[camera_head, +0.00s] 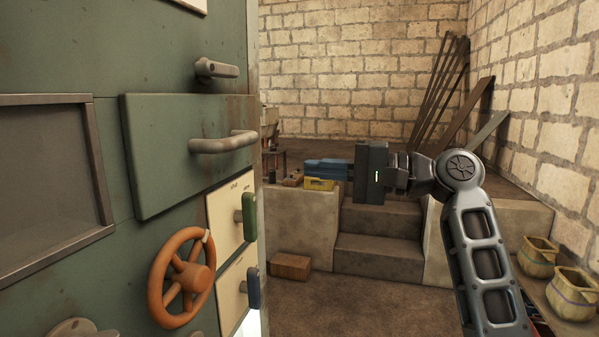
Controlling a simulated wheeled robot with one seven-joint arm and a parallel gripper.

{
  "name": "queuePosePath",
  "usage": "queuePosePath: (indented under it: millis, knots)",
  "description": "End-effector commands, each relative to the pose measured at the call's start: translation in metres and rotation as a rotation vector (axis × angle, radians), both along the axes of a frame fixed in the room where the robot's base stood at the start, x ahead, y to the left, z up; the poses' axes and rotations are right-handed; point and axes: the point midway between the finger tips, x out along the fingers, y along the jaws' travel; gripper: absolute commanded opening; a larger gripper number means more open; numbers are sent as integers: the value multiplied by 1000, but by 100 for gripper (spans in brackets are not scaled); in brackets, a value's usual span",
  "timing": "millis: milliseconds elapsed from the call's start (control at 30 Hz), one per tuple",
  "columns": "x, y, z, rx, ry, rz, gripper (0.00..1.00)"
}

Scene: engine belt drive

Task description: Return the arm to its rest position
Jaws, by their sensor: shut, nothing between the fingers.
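My arm (483,250) rises from the lower right, bends at a round joint and reaches left. My gripper (309,168) points left in mid-air, with its dark block-shaped body behind blue-grey fingers. The fingers are together and hold nothing. The gripper is to the right of the green machine cabinet (160,60) and apart from it in the picture. The arm's base is out of view.
The cabinet carries an orange handwheel (181,277), a grey bar handle (223,143), a green lever (249,216) and a blue lever (253,287). Stone steps (376,255) stand behind my arm. A brown box (290,266) lies on the floor. Baskets (574,293) stand at right.

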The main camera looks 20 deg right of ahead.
Motion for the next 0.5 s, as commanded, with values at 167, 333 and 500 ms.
queuePosePath:
  millis: [167, 333, 500]
  knots:
    - [-15, -23, -1, -1, -1, -3, 0]
    - [-22, -31, -1, 0, 0, -1, 0]
    - [-23, -33, -2, 1, 1, -4, 0]
